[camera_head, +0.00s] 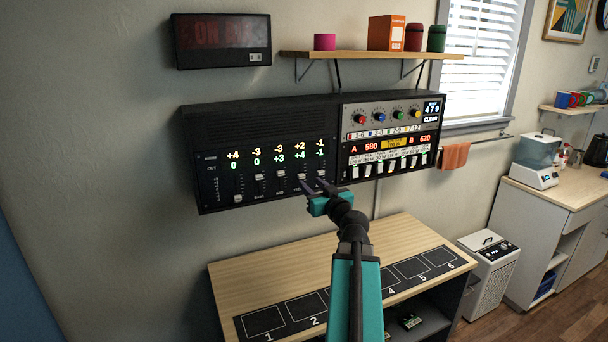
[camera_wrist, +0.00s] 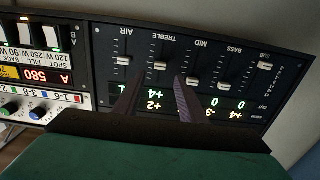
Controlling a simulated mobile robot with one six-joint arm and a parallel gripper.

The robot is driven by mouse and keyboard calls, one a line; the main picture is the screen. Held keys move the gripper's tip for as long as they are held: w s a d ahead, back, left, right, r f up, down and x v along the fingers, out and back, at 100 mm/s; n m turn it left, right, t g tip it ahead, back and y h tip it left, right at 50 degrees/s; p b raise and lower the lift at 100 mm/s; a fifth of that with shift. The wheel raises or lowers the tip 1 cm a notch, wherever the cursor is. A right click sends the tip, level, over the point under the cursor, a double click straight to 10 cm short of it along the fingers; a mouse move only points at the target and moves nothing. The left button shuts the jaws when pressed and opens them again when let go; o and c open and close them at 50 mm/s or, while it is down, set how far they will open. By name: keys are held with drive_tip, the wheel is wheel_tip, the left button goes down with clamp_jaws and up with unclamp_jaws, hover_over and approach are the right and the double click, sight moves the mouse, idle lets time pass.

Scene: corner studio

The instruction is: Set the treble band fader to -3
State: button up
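The treble fader (camera_wrist: 160,66) has a pale cap on a vertical slot in the black equalizer panel (camera_head: 215,190). In the wrist view, which is upside down, its label reads TREBLE. In the head view, the treble column (camera_head: 299,150) reads +2 above +4. My gripper (camera_wrist: 158,77) is open in front of the panel, its dark fingers apart on either side of the treble cap's line. Its tips show in the head view (camera_head: 313,183) at the lower right of the fader section. I cannot tell whether they touch the panel.
The mid fader (camera_wrist: 192,80) and air fader (camera_wrist: 122,61) lie close on either side. A wooden shelf (camera_head: 350,54) is above; a numbered bench (camera_head: 240,270) is below.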

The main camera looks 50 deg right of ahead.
sight(302, 176)
drive_tip(key=shift+p+x, duration=1.05)
drive_tip(key=shift+x, duration=1.95)
clamp_jaws()
